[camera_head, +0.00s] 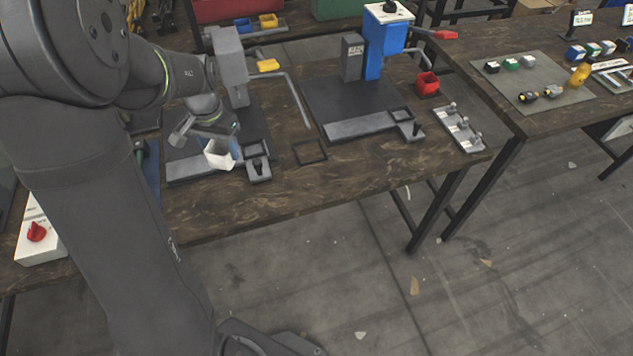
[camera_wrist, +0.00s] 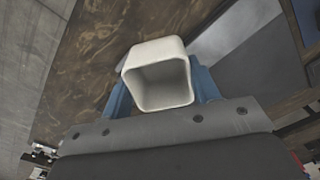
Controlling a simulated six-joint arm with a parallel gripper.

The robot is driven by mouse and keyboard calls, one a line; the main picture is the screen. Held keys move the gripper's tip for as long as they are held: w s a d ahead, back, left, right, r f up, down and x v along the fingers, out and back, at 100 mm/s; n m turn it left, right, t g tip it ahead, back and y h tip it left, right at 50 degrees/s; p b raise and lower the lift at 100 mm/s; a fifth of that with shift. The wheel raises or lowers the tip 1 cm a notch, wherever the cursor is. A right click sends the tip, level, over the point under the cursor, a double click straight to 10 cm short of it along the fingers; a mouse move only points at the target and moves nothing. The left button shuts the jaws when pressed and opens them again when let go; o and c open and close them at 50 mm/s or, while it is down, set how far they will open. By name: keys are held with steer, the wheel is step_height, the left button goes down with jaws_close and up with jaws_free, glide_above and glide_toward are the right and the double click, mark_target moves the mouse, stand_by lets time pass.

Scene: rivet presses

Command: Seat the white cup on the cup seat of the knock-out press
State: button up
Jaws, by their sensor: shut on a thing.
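The white cup (camera_head: 220,155) is held in my gripper (camera_head: 212,148) above the front part of the left press. In the wrist view the squared cup (camera_wrist: 158,62) has its opening toward the camera, between two blue fingers (camera_wrist: 160,95) that are shut on it. The left press has a grey column (camera_head: 232,65) and a long bent lever. The right press has a blue column (camera_head: 372,52) and a black base plate (camera_head: 345,100). I cannot tell from labels which is the knock-out press. The cup seat is not clearly distinguishable; my arm and the cup hide part of the left press.
A thin dark square frame (camera_head: 310,151) lies between the presses. A small grey block with a black knob (camera_head: 258,168) stands right of the cup. A red bin (camera_head: 427,83) and a pale plate with pegs (camera_head: 460,130) lie at right. The table's front strip is clear.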

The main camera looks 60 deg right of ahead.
steer(key=s+d+m, duration=0.2)
steer(key=s+m, duration=0.1)
steer(key=s, duration=0.8)
steer(key=s+d+r+m, duration=0.1)
steer(key=s+m, duration=0.3)
steer(key=s, duration=0.7)
steer(key=s+d+m, duration=0.3)
steer(key=s+m, duration=0.1)
steer(key=s, duration=0.7)
steer(key=shift+d+r, duration=0.25)
steer(key=shift+r, duration=0.05)
steer(key=shift+w, duration=0.1)
steer(key=w+d+f, duration=0.1)
steer(key=w+f, duration=0.1)
steer(key=w, duration=0.1)
steer(key=w+d+f, duration=0.2)
steer(key=w, duration=0.2)
steer(key=w+d+f, duration=0.1)
steer(key=w+f, duration=0.2)
steer(key=shift+w+d, duration=0.2)
steer(key=shift+w, duration=0.2)
steer(key=shift+f, duration=1.75)
steer(key=shift+f, duration=0.2)
